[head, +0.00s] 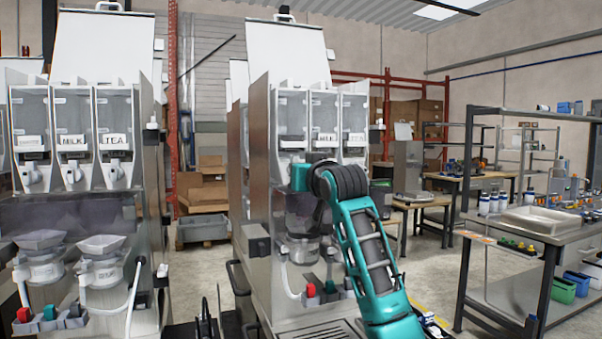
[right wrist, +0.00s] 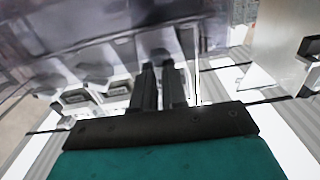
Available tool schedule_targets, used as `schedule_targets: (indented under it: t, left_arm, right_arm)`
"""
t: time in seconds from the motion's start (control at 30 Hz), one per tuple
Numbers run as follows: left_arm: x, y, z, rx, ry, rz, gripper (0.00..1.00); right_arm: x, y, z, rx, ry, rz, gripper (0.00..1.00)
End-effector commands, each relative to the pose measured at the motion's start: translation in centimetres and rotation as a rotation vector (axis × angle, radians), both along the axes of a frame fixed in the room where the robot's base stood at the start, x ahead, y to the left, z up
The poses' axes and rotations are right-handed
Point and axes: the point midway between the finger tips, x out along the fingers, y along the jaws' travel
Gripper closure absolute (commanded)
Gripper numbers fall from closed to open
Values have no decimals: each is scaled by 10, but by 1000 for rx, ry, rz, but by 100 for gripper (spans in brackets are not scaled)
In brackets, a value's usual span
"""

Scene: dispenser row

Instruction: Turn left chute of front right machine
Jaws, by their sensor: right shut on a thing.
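The front right machine (head: 258,165) stands mid-picture in the head view, with a row of clear canisters. Its left canister (head: 291,112) is beside the ones labelled MILK and TEA. My right gripper (head: 299,178) is at the front below the left canister, and my teal arm covers much of the area. The left chute is mostly hidden there. In the right wrist view the two black fingers (right wrist: 158,72) are close together, shut at a small grey chute part (right wrist: 158,54); its turn angle is unclear. Dark upright shapes at the bottom of the head view may be my left gripper.
Another machine (head: 75,215) with MILK and TEA canisters stands at left. A grey bin (head: 203,229) is on the floor between the machines. A metal table (head: 560,228) with bottles and a tray is at right. Floor is free between it and the machine.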

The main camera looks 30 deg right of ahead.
Motion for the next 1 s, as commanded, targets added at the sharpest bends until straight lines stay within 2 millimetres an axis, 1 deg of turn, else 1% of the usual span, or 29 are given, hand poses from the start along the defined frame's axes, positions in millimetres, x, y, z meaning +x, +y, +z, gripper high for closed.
schedule_targets:
  t: [0.2,0.57,0.6,0.8,0.87,1.0]
  left_arm:
    - [0,0,0,0,0,0,57]
    - [0,0,0,0,0,0,57]
    - [0,0,0,0,0,0,57]
    - [0,0,0,0,0,0,57]
    - [0,0,0,0,0,0,57]
    - [0,0,0,0,0,0,57]
  right_arm:
    - [0,0,-1,-33,9,-1,100]
    - [0,0,0,-36,10,0,100]
    - [0,0,0,-36,10,0,87]
    - [0,0,0,-35,8,0,68]
    - [0,0,0,-35,8,0,62]
    - [0,0,0,-34,8,0,62]
